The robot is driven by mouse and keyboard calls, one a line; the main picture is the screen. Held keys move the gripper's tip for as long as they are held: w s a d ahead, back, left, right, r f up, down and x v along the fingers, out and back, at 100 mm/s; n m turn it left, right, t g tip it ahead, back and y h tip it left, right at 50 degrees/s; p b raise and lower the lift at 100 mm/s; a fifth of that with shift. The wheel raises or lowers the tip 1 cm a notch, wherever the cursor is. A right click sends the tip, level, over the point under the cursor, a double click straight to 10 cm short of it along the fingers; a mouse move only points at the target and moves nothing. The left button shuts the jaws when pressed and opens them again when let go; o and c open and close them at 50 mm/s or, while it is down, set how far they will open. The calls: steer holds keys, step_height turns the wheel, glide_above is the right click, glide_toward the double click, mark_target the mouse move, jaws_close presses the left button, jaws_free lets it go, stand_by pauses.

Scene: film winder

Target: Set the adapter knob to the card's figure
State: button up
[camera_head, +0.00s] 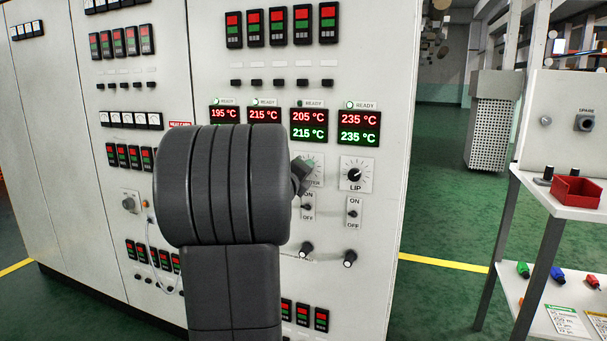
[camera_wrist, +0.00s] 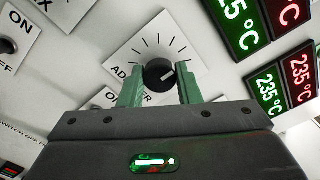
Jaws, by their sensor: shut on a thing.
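The adapter knob (camera_wrist: 159,74) is a black round knob on a white dial plate (camera_wrist: 158,36) with tick marks. My gripper (camera_wrist: 159,88) has its green fingers on either side of the knob and is shut on it. The knob's white pointer mark points right and slightly up in the wrist view. In the head view my gripper (camera_head: 301,176) is at the panel, and my arm hides most of the dial. The adapter display (camera_head: 309,124) reads 205 °C in red over 215 °C in green. A red-topped card (camera_head: 180,124) is mostly hidden; no figure on it shows.
The lip knob (camera_head: 354,174) is right of the adapter dial, under a display (camera_head: 358,127) reading 235 °C twice. On/off switches (camera_head: 307,208) sit below. A bench with a red bin (camera_head: 577,190) stands at the right. Open green floor lies between.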

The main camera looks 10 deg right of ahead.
steer(key=shift+f, duration=0.1)
stand_by(0.3)
steer(key=o, duration=1)
steer(key=shift+c, duration=0.2)
steer(key=shift+s, duration=0.1)
steer(key=p+v, duration=0.1)
steer(key=v, duration=1.2)
steer(key=shift+s+a, duration=0.25)
steer(key=shift+a, duration=0.05)
steer(key=b+x, duration=0.1)
steer(key=x, duration=1.3)
